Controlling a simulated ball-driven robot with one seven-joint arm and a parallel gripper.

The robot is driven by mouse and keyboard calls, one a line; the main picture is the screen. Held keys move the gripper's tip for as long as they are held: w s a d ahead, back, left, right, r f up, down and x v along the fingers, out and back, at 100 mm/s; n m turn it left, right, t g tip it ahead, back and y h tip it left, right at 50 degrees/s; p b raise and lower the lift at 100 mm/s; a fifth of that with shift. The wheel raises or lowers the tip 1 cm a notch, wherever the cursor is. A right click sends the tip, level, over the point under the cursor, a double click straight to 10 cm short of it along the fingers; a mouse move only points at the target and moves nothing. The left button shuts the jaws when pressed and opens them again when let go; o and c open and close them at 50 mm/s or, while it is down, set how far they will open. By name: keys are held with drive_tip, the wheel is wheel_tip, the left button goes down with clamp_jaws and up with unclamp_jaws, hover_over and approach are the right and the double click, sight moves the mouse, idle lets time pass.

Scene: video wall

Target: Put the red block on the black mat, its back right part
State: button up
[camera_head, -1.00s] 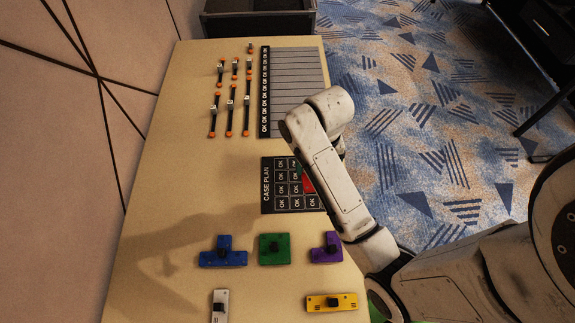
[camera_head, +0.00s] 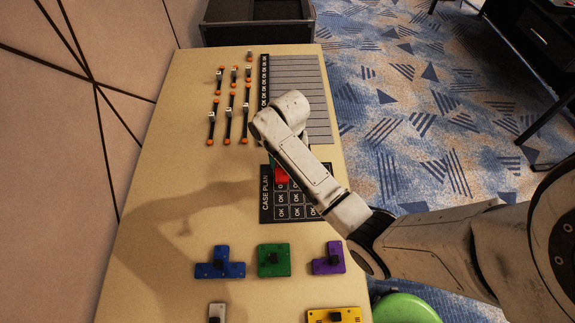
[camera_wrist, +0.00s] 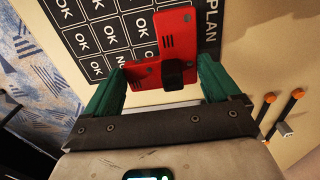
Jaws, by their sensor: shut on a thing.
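The red block (camera_head: 281,175) is seen small in the head view, partly hidden behind my arm. In the wrist view the red block (camera_wrist: 176,35) has an angled outline and a black knob. My gripper (camera_wrist: 160,85) has its two green fingers against opposite sides of the block and is shut on it. My arm covers the mat's right part in the head view. I cannot tell whether the block touches the mat.
Blue (camera_head: 220,263), green (camera_head: 273,260), purple (camera_head: 328,258), yellow (camera_head: 334,315) and white (camera_head: 217,312) blocks lie nearer on the table (camera_head: 165,225). Several orange-ended pieces (camera_head: 229,122) lie beyond, beside a lined sheet (camera_head: 300,75). A dark bin (camera_head: 256,35) stands behind the table.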

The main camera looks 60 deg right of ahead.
drive_tip(key=shift+w+f, duration=0.15)
drive_tip(key=shift+f, duration=0.05)
drive_tip(key=shift+w+f, duration=0.2)
drive_tip(key=shift+f, duration=1.55)
drive_tip(key=shift+f, duration=0.1)
drive_tip(key=o, duration=1)
drive_tip(key=shift+c, duration=0.2)
